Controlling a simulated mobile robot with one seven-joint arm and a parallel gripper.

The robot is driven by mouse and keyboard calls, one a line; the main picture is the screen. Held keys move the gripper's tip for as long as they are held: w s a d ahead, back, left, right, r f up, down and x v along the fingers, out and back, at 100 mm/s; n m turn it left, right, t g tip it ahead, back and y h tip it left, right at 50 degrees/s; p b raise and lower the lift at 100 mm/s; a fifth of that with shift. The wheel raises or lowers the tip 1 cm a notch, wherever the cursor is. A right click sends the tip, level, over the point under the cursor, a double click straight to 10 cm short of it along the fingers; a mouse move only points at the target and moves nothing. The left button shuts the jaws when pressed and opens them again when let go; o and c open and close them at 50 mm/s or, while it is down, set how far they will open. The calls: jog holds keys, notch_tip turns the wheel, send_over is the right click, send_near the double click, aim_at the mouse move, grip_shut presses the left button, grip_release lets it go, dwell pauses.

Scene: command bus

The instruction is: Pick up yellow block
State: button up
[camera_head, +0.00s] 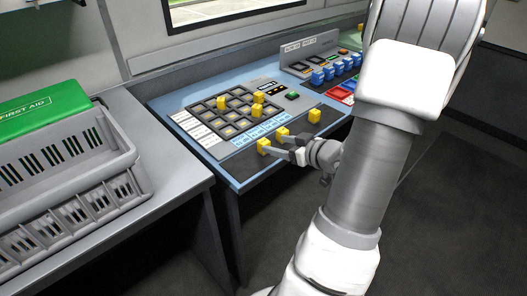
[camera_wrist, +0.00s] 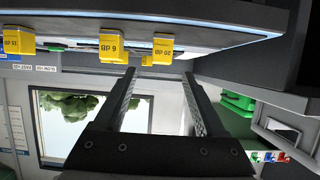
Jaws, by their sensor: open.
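Several yellow blocks are in view. In the head view, three stand on the dark strip of the console: a near block (camera_head: 263,146), a middle block (camera_head: 282,132) and a far block (camera_head: 314,115). My gripper (camera_head: 277,145) is open and empty beside the near and middle blocks. In the wrist view, my gripper (camera_wrist: 159,74) has its fingers apart. One labelled yellow block (camera_wrist: 162,50) shows between the fingertip lines, a second (camera_wrist: 110,47) left of the left fingertip, a third (camera_wrist: 19,44) at far left. I cannot tell whether a finger touches any block.
The blue console (camera_head: 165,103) holds a grid of dark sockets (camera_head: 209,115) with several yellow blocks in it. Blue blocks (camera_head: 331,72) and red buttons stand behind to the right. A grey crate (camera_head: 60,165) with a green first aid box (camera_head: 40,115) is left. Dark floor lies right.

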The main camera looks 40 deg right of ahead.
aim_at(258, 142)
jog(key=b+x, duration=0.1)
jog(key=x, duration=0.3)
jog(key=shift+w+f, duration=0.1)
jog(key=shift+w, duration=0.1)
jog(key=b+x, duration=0.1)
jog(key=x, duration=0.1)
jog(key=b+x, duration=0.1)
jog(key=x, duration=0.1)
jog(key=shift+w+a+f, duration=0.15)
jog(key=shift+f, duration=0.35)
jog(key=shift+w, duration=0.3)
grip_shut()
